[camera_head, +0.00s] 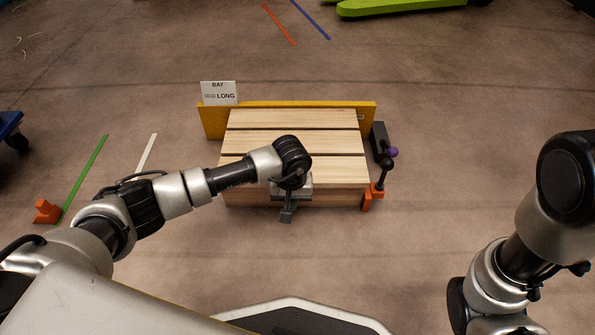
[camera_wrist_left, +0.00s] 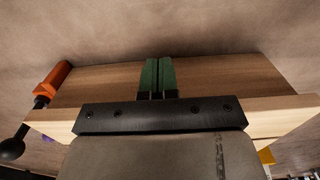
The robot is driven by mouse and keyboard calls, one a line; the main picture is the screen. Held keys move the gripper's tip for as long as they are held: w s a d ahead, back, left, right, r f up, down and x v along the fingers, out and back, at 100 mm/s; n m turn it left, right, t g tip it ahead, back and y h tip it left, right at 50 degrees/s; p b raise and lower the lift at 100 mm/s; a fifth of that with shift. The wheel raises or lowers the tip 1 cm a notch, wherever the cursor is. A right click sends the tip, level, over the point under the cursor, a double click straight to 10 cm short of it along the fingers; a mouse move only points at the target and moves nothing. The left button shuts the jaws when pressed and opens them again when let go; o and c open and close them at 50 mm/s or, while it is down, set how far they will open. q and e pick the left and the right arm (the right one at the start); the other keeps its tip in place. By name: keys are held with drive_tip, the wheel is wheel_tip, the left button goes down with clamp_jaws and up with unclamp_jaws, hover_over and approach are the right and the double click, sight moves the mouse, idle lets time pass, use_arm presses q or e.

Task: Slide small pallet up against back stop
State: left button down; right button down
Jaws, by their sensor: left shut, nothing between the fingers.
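The small pallet (camera_head: 300,145), pale wood with wide top slats, lies on the floor in the middle of the head view. The yellow back stop (camera_head: 213,122) runs along its far edge. The two look very close, but I cannot tell whether they touch. My left gripper (camera_head: 287,214) is at the middle of the pallet's near side, fingers down and hiding part of it. In the left wrist view its green fingers (camera_wrist_left: 158,78) are together and empty, in front of the pallet's wooden side (camera_wrist_left: 215,78). I cannot tell if they touch it. My right gripper is out of view.
A white sign (camera_head: 219,93) reading "BAY LONG" stands at the stop's left end. A clamp with an orange foot (camera_head: 373,195) and a purple knob (camera_head: 393,152) stands at the pallet's right. Another orange piece (camera_head: 47,211) lies left. The floor in front is clear.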

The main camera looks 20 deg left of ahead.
use_arm(q)
wheel_tip(320, 180, up, 8)
drive_tip(key=p, duration=0.5)
drive_tip(key=shift+p, duration=0.4)
drive_tip(key=shift+f, duration=0.1)
drive_tip(key=shift+s+d, duration=0.1)
